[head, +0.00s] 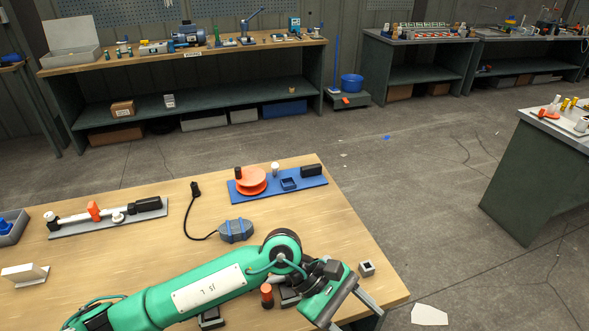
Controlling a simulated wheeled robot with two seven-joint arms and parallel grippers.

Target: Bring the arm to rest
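My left arm, green with a white label plate, comes in from the lower left and reaches across the front of the wooden table (150,240). Its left gripper (358,318) is over the table's front right corner, pointing down and to the right. Two grey fingers show apart at the lower edge of the hand, with nothing seen between them; their tips are partly cut off or hidden. My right gripper is not in view.
Near the arm are an orange-topped cylinder (266,295), a small square socket (367,268) and a grey-blue cabled box (236,231). Behind stand a blue board (310,192) with an orange reel (251,181) and a grey rail fixture (108,222). Open floor lies right.

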